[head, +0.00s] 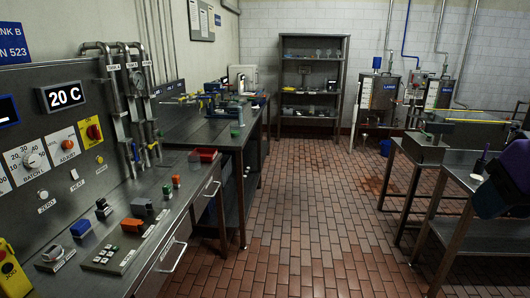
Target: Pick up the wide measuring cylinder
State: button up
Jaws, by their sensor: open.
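I cannot pick out the wide measuring cylinder for certain. Some small, pale, glass-like items (323,53) stand on an upper level of the grey shelf rack at the back, too small to identify. My gripper's fingers do not show. A dark blue-purple part at the right edge looks like part of my own arm.
A long steel bench (150,240) with a control panel, valves and a red tray (205,155) runs along the left. A steel table (460,178) stands at the right. The tiled floor (300,210) between them is clear. Tanks (378,95) and a blue bucket (385,147) are at the back.

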aim_at(240, 108)
jog(key=i, duration=2.45)
jog(key=i+j, duration=0.1)
jog(key=i, duration=2.35)
jog(key=l+z, duration=0.05)
jog(key=l, duration=0.05)
